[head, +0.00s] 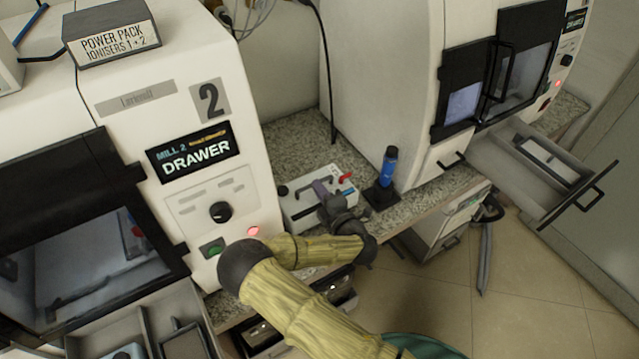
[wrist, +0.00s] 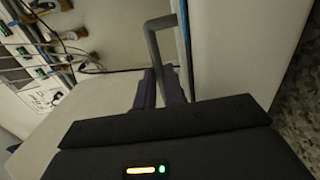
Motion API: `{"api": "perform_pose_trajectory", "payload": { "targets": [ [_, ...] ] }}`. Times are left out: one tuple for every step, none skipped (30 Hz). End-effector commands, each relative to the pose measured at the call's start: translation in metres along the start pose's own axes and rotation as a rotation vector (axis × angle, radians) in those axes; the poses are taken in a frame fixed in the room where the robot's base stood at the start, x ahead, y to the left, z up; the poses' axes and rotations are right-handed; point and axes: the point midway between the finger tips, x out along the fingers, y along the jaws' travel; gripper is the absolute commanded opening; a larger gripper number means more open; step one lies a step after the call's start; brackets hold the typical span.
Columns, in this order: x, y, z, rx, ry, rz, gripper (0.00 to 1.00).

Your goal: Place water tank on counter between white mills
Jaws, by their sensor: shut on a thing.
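The water tank (head: 298,206) is a white box with a grey handle, a black knob on its left and a red part on its right. In the head view it is at the counter (head: 300,138), in the gap between the two white mills. My gripper (head: 323,187) is over its top, shut on the handle. The wrist view shows the handle (wrist: 154,45) running between the fingers. The left mill (head: 190,110) says "MILL 2 DRAWER". The right mill (head: 385,70) stands across the gap. My arm hides the tank's lower front, so I cannot tell whether it touches the counter.
A blue bottle-like item (head: 388,167) on a dark base stands right of the tank, near the counter's front edge. An open drawer (head: 540,165) juts from the right mill. Bare counter shows behind the tank. A black cable (head: 326,75) hangs at the back.

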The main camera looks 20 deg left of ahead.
Motion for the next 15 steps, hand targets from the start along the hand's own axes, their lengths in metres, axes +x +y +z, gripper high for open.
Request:
{"api": "perform_pose_trajectory", "payload": {
  "targets": [
    [0.0002, -0.0041, 0.0001, -0.001, 0.001, 0.002, 0.0],
    [0.0002, -0.0063, 0.0001, -0.001, 0.001, 0.003, 0.0],
    [0.0002, -0.0081, 0.0001, -0.001, 0.0, 0.003, 0.0],
    [0.0002, -0.0087, 0.0002, -0.001, 0.0, 0.004, 0.0],
    [0.0002, -0.009, 0.0002, -0.001, 0.0, 0.004, 0.0],
    [0.0002, -0.0089, 0.0002, -0.001, -0.001, 0.004, 0.0],
    [0.0003, -0.0088, 0.0002, -0.001, -0.001, 0.004, 0.0],
    [0.0003, -0.0088, 0.0002, -0.001, -0.001, 0.004, 0.0],
    [0.0002, -0.0088, 0.0002, -0.001, -0.001, 0.004, 0.0],
    [0.0002, -0.0088, 0.0002, -0.001, -0.001, 0.004, 0.0],
    [0.0002, -0.0088, 0.0002, -0.001, -0.001, 0.004, 0.0],
    [0.0002, -0.0093, 0.0002, -0.001, -0.001, 0.004, 0.0],
    [0.0002, -0.01, 0.0003, -0.001, -0.001, 0.004, 0.0],
    [0.0002, -0.0108, 0.0003, -0.001, -0.001, 0.004, 0.0],
    [0.0002, -0.0117, 0.0003, -0.001, -0.001, 0.004, 0.0]
  ]
}}
